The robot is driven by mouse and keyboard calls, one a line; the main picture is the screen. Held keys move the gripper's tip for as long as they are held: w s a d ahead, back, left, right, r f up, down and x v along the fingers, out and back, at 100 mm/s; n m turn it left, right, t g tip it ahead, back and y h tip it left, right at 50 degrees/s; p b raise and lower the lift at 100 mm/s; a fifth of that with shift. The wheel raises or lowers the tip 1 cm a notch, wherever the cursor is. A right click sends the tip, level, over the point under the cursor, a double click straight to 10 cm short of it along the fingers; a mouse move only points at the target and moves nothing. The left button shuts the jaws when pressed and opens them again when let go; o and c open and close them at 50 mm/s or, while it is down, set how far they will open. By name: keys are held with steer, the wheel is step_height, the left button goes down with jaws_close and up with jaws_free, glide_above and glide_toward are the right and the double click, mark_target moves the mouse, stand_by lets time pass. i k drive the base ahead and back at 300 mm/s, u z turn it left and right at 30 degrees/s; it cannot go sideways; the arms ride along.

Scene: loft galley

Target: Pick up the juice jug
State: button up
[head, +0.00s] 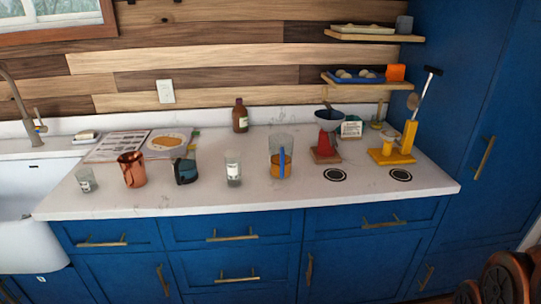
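The juice jug (271,169) looks to be the clear vessel with orange liquid in its lower part. It stands upright on the white countertop (225,201), right of the middle. A blue upright strip on its front looks like its handle, facing the camera. My gripper is not in view, and nothing touches the jug.
Left of the jug stand a clear glass with a label (233,170), a dark blue pot (185,170), a copper pitcher (132,168) and a small glass (86,180). A brown bottle (240,116) stands behind. Right are a red stand (325,143) and a yellow stand (404,142).

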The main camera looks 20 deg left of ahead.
mark_target(281, 160)
steer(key=u, duration=0.6)
steer(key=i, duration=0.6)
steer(key=u, duration=0.9)
steer(key=i, duration=0.55)
